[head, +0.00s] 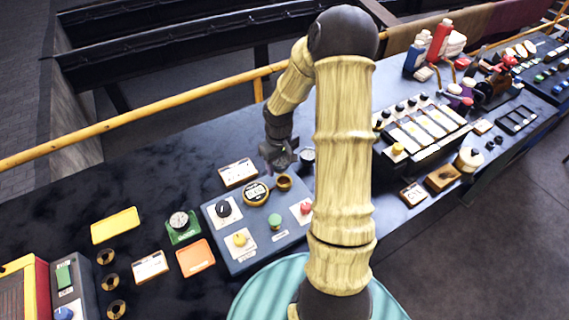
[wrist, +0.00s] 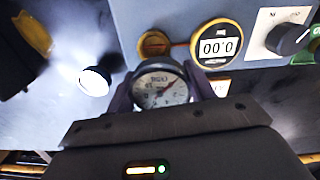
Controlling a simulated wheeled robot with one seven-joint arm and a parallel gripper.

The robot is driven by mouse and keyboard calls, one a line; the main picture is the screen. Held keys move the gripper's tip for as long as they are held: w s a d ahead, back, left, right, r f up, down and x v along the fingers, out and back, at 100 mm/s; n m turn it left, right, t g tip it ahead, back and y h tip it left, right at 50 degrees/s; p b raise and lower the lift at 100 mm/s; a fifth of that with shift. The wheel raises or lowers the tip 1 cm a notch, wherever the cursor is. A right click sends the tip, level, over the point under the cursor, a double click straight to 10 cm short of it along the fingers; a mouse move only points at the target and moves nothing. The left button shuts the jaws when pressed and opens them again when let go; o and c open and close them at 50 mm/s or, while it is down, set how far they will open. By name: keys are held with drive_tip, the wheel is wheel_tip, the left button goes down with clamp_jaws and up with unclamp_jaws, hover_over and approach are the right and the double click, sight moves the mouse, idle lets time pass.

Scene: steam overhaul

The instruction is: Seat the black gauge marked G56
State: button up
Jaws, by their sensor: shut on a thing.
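My gripper (head: 281,160) is shut on a black-rimmed round gauge with a white dial (wrist: 160,88). One finger is on each side of the gauge in the wrist view. The dial's marking appears upside down and is too small to read surely. The blue-grey panel (head: 233,259) has an empty brass ring socket (head: 284,183), which also shows in the wrist view (wrist: 153,44) just beyond the held gauge. The gauge is apart from the socket. In the head view my gripper is above the bench, near the panel's back edge, and largely hides the gauge.
Beside the socket is a round digital display (wrist: 216,45), then a black knob (head: 223,209). A yellow knob (head: 240,239), green button (head: 274,221) and red button (head: 305,208) are also on the panel. A small pale-faced round object (head: 307,155) stands right of my gripper.

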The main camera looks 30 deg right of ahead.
sight(284, 184)
drive_tip(key=shift+s+d+n, duration=0.3)
drive_tip(key=shift+s+d, duration=0.2)
drive_tip(key=shift+f, duration=0.1)
drive_tip(key=shift+f, duration=0.1)
drive_tip(key=shift+f+b, duration=1.8)
drive_tip(key=shift+b, duration=0.05)
drive_tip(key=shift+f+b, duration=0.5)
drive_tip(key=shift+f, duration=0.7)
idle(0.6)
drive_tip(key=o, duration=1.5)
drive_tip(key=shift+c, duration=0.2)
